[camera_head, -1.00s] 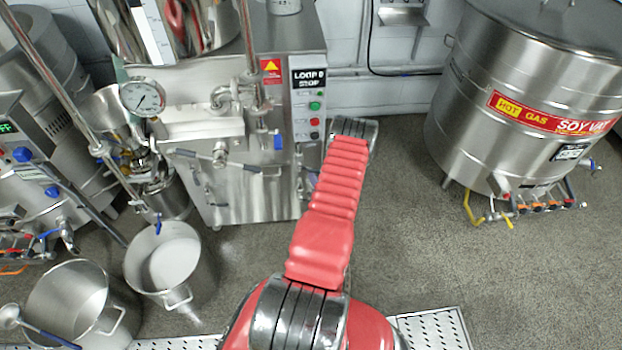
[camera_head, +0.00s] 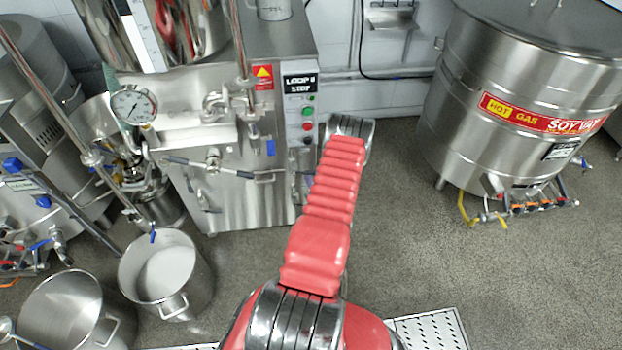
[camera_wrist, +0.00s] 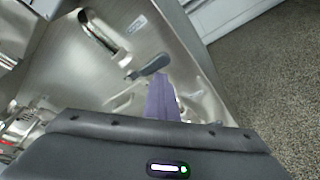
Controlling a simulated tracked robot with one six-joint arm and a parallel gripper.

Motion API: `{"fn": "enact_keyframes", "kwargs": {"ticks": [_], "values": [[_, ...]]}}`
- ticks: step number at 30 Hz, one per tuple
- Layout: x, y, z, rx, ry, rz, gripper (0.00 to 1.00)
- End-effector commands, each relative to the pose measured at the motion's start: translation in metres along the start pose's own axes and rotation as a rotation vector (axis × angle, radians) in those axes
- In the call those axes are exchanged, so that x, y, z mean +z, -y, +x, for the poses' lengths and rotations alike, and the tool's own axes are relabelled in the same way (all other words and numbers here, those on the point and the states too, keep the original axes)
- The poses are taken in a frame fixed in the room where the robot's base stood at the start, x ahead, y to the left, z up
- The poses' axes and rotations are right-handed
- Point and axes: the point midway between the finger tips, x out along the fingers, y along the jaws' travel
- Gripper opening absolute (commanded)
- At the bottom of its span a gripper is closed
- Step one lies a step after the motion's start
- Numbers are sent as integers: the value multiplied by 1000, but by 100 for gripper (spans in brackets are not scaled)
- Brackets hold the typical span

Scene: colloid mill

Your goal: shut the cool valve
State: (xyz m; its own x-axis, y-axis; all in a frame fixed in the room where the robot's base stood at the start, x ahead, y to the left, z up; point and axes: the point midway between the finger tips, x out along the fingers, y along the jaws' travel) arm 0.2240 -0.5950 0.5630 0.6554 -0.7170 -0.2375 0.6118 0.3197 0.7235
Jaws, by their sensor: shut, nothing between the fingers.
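In the wrist view a dark blue-grey lever handle (camera_wrist: 149,67) sticks out from the steel cabinet face, just beyond my fingers. It may be the cool valve, but I cannot tell for sure. My gripper (camera_wrist: 162,82) shows as purple fingers, shut and empty, with the tips close below the lever; contact cannot be told. In the head view a small blue handle (camera_head: 271,147) hangs on the steel cabinet (camera_head: 240,205) front.
A pressure gauge (camera_head: 134,105) and pipes stand left of the cabinet's control panel (camera_head: 302,110). Steel pots (camera_head: 165,272) stand on the floor at left. A large soy vat (camera_head: 530,90) with low valves is at right. The floor between cabinet and vat is clear.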

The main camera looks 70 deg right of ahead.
Motion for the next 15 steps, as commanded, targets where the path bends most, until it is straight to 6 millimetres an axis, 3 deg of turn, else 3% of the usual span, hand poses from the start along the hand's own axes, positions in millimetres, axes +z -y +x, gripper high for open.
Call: {"fn": "enact_keyframes", "kwargs": {"ticks": [1,7,15], "values": [[10,-3,2,11,18,-5,0],[8,-2,4,12,19,-7,0],[-10,12,8,8,9,-4,0]]}}
